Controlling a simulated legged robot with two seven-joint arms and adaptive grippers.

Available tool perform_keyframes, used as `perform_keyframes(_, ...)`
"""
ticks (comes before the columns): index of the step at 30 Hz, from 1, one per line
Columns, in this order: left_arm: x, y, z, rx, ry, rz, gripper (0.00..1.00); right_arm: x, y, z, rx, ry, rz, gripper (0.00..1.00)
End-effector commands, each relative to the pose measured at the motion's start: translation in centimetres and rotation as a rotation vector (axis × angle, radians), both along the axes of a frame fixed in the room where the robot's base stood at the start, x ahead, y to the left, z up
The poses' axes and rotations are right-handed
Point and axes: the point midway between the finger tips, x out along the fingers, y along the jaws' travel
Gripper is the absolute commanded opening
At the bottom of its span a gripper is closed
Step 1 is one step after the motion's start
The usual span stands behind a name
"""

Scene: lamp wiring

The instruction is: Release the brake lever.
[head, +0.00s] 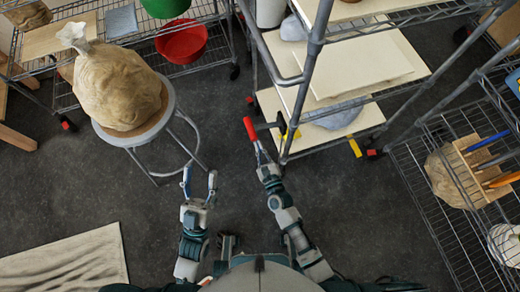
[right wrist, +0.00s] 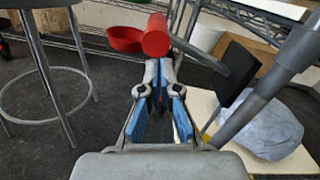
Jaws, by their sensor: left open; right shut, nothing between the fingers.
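The brake lever has a red grip (head: 250,128) at the left side of the shelf cart, near a post. In the right wrist view its red end (right wrist: 156,36) stands just beyond my fingertips, with a grey bar running right from it towards a black plate. My right gripper (head: 260,152) is shut and empty, its tips close to the red grip; I cannot tell whether they touch it. The right wrist view shows its blue-padded fingers (right wrist: 159,75) closed together. My left gripper (head: 199,174) is open and empty above the floor, left of the lever.
The shelf cart (head: 400,75) holds pale boards and a grey-white bag (head: 335,115). A stool (head: 150,133) with a wrapped tan lump (head: 115,85) stands at left. A wire rack (head: 440,215) stands at right. Dark floor between is clear.

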Motion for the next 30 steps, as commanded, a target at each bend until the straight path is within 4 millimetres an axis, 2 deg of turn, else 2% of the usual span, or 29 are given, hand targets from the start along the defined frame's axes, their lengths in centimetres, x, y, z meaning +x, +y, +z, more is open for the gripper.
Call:
perform_keyframes(1, 0.2, 0.0, 0.0, 0.009, 0.022, 0.000, 0.55, 0.1, 0.0, 0.6, 0.025, 0.004, -0.001, 0.00)
perform_keyframes(9, 1.2, -0.2, -1.2, 0.041, 0.122, -0.003, 0.55, 0.1, -0.2, 1.5, 0.020, 0.002, -0.001, 0.00)
perform_keyframes(30, 1.6, -0.2, -1.8, 0.050, 0.147, -0.002, 0.55, 0.1, -0.2, 1.5, 0.019, 0.003, 0.000, 0.00)
